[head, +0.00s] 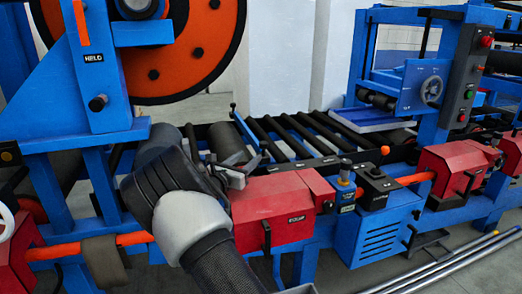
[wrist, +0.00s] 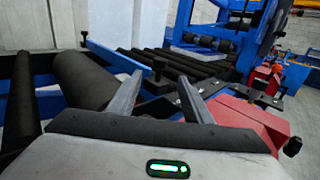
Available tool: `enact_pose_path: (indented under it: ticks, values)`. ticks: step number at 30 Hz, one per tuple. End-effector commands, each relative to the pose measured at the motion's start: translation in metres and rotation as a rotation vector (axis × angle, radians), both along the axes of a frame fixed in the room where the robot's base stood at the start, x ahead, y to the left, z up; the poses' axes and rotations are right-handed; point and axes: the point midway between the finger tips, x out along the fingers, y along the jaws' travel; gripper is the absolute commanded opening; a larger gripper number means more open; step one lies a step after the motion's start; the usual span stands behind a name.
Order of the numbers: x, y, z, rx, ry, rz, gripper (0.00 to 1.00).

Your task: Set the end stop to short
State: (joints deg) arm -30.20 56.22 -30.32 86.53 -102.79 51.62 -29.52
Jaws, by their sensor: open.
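The black roller bed (head: 290,133) runs back to the right. A red box (head: 270,212) with a small label sits below my gripper. A blue machine with a large orange wheel (head: 178,58) stands at left. A control post (head: 470,76) with coloured buttons stands at right.

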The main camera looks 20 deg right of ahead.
Motion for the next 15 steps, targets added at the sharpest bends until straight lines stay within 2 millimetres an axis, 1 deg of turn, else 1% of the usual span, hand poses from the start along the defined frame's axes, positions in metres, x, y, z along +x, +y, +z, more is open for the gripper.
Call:
enact_pose_path:
  ticks: [1,6,11,15]
  values:
    - [0.008,-0.01,-0.001,0.001,-0.004,-0.003,0.46]
    - [0.034,-0.037,-0.001,0.002,-0.004,-0.003,0.46]
    - [0.056,-0.058,-0.001,0.001,-0.003,-0.003,0.46]
    - [0.068,-0.07,-0.001,0.004,-0.002,-0.002,0.46]
